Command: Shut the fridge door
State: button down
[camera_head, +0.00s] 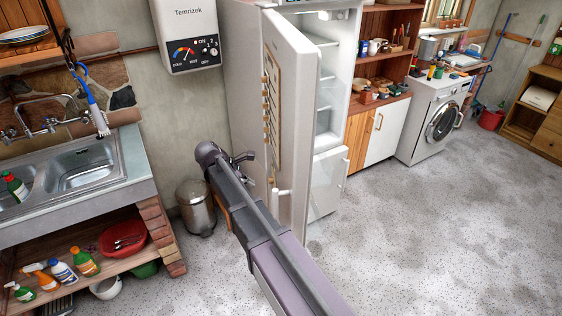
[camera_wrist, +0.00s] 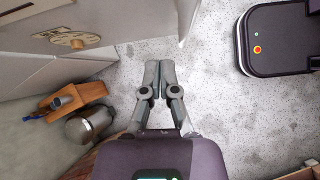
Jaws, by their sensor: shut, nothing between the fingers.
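The fridge (camera_head: 243,75) stands against the back wall. Its door (camera_head: 297,130) is swung wide open towards me, so lit shelves (camera_head: 322,75) show inside. A wooden strip with hooks hangs on the door's outer face, and a white handle sits low near its free edge. My gripper (camera_head: 246,157) is left of the door, on its outer-face side, with a gap that I cannot judge well. In the wrist view my gripper (camera_wrist: 152,78) points over bare floor with its two fingers together and nothing between them. A pale panel edge (camera_wrist: 186,22) shows just beyond the fingertips.
A metal bin (camera_head: 196,207) stands on the floor left of the fridge, with a wooden item beside it. The sink counter (camera_head: 135,165) is at the left. A low cabinet (camera_head: 386,130) and a washing machine (camera_head: 432,125) are at the right. The floor right of the door is clear.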

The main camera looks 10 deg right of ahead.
notch_tip(320, 180, up, 9)
jog(key=n+h+p, duration=0.1)
jog(key=p, duration=0.5)
jog(key=shift+a+f, duration=0.15)
jog(key=shift+f, duration=0.1)
jog(key=b, duration=0.7)
send_near(288, 179)
jog(key=x, duration=0.3)
jog(key=a+f+x, duration=0.1)
jog(key=x, duration=0.1)
jog(key=shift+w+d+f, duration=0.2)
jog(key=shift+w+d, duration=0.05)
jog(key=shift+d, duration=0.85)
